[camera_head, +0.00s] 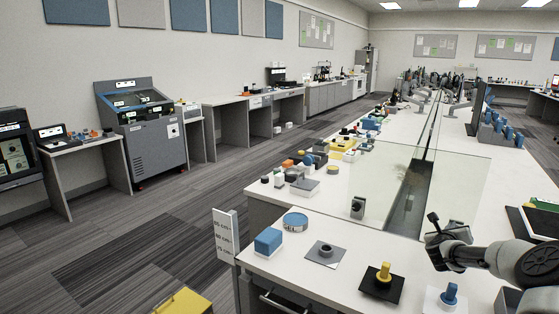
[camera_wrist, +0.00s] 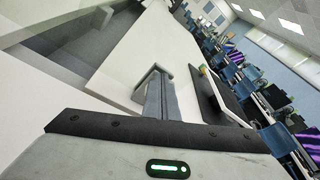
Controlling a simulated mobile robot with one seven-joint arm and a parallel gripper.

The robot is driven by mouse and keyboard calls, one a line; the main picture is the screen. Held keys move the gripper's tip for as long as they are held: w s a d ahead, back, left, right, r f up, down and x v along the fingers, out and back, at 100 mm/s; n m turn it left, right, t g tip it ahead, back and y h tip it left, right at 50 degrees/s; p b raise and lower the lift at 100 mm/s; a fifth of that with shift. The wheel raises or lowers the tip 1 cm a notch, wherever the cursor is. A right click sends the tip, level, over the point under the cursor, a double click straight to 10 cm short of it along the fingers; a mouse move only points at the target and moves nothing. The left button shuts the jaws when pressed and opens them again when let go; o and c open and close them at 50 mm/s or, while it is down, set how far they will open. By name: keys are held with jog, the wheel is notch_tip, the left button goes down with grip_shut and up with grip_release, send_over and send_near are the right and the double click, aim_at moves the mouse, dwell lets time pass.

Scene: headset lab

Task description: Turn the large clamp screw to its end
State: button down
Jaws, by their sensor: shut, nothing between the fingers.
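I cannot tell for certain which part is the large clamp screw. A dark clamp-like block (camera_head: 357,207) stands at the foot of the glass panel. Closer on the bench are a dark round knob (camera_head: 325,251) on a grey plate, a yellow knob (camera_head: 383,273) on a black plate and a blue knob (camera_head: 449,294) on a white plate. My gripper (camera_head: 433,217) is above the bench at the right, apart from these knobs. In the wrist view my gripper (camera_wrist: 154,76) is shut and empty, with no clamp screw in front of it.
A clear glass panel (camera_head: 400,170) stands upright across the bench, close to my arm. A blue box (camera_head: 268,240) and a round blue-topped tin (camera_head: 295,221) are at the bench's left edge. A black-edged tray (camera_head: 535,222) is at the right. The bench between the knobs is bare.

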jog(key=shift+s+d+f, duration=0.15)
jog(key=shift+f, duration=0.1)
jog(key=shift+r, duration=0.2)
jog(key=shift+f+b+v, duration=0.2)
jog(key=shift+v, duration=1.25)
jog(key=shift+f+b+v, duration=0.15)
jog(key=shift+b+v, duration=0.05)
jog(key=shift+v, duration=1.3)
jog(key=shift+s, duration=0.1)
jog(key=shift+r, duration=0.1)
